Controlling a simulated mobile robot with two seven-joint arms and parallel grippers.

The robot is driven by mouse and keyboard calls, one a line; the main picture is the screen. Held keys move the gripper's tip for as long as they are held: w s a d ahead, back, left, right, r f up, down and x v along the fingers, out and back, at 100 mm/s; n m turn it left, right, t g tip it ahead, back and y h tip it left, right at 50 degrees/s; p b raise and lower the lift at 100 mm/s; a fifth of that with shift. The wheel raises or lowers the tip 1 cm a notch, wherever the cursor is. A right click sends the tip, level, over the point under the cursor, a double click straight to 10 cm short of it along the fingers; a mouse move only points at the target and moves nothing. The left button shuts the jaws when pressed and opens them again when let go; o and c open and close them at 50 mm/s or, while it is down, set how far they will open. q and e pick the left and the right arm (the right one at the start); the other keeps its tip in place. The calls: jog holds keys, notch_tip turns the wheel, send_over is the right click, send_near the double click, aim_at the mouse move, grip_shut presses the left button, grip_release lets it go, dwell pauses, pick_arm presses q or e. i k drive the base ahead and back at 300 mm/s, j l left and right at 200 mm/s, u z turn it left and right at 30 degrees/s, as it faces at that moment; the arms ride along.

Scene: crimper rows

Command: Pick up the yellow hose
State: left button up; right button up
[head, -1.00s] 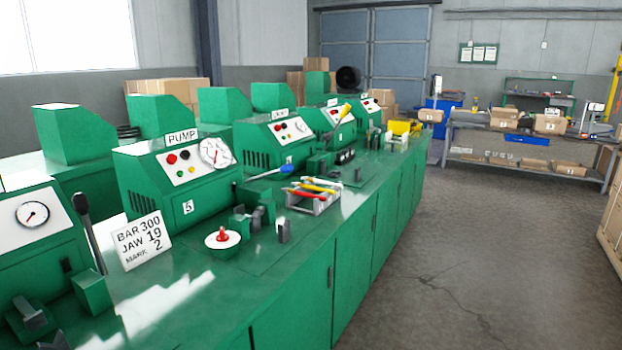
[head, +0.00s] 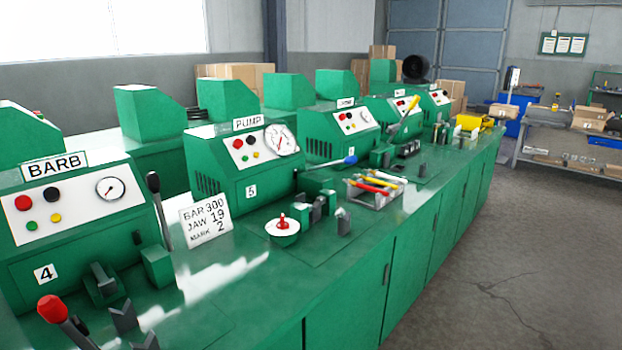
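A small light-coloured tray (head: 352,195) stands on the green bench, right of the machine marked 5. In it lie slim coloured pieces that look like hoses. One is yellow (head: 377,182), lying between a red piece (head: 366,187) and a paler one (head: 386,176). The pieces lie close together, and their far ends are too small to make out. Neither of my grippers is in view.
Green machines line the bench, including one marked BARB (head: 75,205) and one marked PUMP (head: 245,165). Open floor (head: 480,270) lies right.

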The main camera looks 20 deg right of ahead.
aim_at(367, 178)
jog(key=i+l+u, duration=0.15)
jog(key=l+u, duration=1.05)
jog(key=l, duration=0.55)
jog(key=l+u, duration=0.2)
jog(key=l, duration=0.75)
jog(key=k+l, duration=0.1)
jog(key=l, duration=0.85)
jog(key=k+l+u, duration=0.1)
jog(key=l, duration=0.35)
jog(key=k+l, duration=0.1)
jog(key=l, duration=0.35)
